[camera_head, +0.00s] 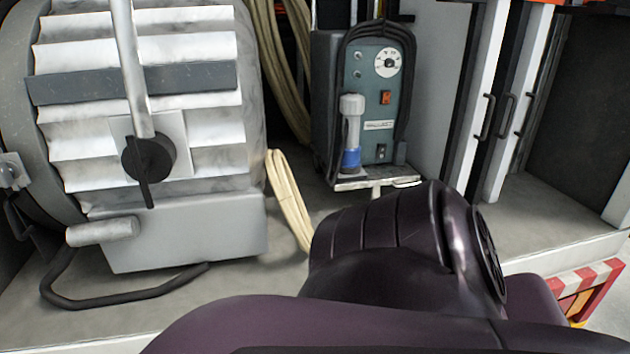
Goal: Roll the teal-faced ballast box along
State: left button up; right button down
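The ballast box (398,122) stands upright at the back middle, on the truck floor. Its teal front carries a round white dial, an orange-red switch and a few small knobs. A grey-and-blue connector (350,135) sits against the left of its face. A black cable or strap runs over its top and down both sides. A pale plate (370,183) shows at its foot. A large dark purple link of my own arm fills the lower middle and covers the floor in front of the box. Neither of my grippers shows.
A big studio lamp (190,230) with a ribbed white front and a black tube stand takes up the left. Coiled beige cable (288,200) lies between lamp and box. White-framed panels (480,110) with black handles stand right. A red-and-white striped barrier (585,285) is at lower right.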

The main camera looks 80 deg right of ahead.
aim_at(360, 52)
jog(key=z, duration=2.8)
